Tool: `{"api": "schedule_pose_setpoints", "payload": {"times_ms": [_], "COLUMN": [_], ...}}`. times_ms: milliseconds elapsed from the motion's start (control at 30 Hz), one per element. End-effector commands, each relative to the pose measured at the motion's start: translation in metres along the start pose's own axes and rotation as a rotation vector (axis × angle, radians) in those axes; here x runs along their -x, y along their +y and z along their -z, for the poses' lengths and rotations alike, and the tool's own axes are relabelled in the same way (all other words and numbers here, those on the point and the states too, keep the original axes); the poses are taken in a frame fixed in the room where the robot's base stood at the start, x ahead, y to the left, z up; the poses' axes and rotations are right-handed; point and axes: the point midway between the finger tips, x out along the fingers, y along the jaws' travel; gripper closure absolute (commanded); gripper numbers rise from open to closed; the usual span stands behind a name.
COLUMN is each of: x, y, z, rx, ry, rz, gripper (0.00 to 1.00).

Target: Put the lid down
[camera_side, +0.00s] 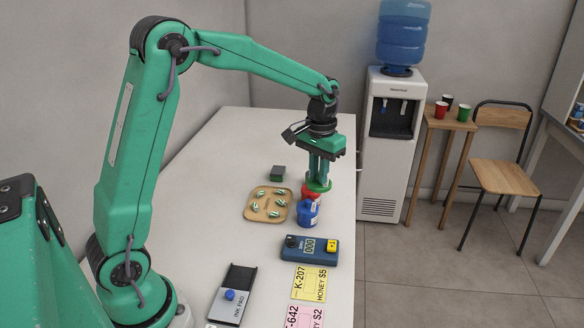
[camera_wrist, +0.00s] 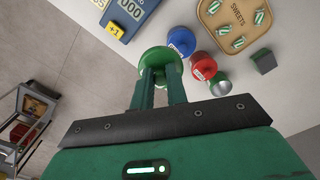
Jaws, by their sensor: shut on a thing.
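The lid is a round green disc (camera_wrist: 158,57) at the tips of my gripper (camera_wrist: 161,78), which is shut on it. In the side view the lid (camera_side: 318,186) is held level, above or close to the jars at the counter's right edge; the exact height is unclear. A blue jar (camera_side: 307,214) and a red jar (camera_side: 309,193) stand there, and the lid and fingers partly cover the red one. In the wrist view the blue jar (camera_wrist: 182,41), the red jar (camera_wrist: 203,66) and a green-and-grey jar (camera_wrist: 219,83) stand in a row to the right of the lid.
A tan sweets tray (camera_side: 249,214) with several wrapped sweets lies left of the jars. A dark green-grey block (camera_side: 277,173) stands behind it. The counter's left side is clear.

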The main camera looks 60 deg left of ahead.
Motion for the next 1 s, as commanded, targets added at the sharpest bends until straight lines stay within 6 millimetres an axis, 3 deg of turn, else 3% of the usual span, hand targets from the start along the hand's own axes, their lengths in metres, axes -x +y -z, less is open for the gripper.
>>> {"api": "schedule_pose_setpoints", "payload": {"times_ms": [700,1000], "x": [-0.031,-0.042], "y": [0.009,0.008], "z": [-0.145,-0.181], "rx": [0.003,0.005], "ry": [-0.001,0.001], "rz": [0.0,0.0], "gripper": [1.0,1.0]}}
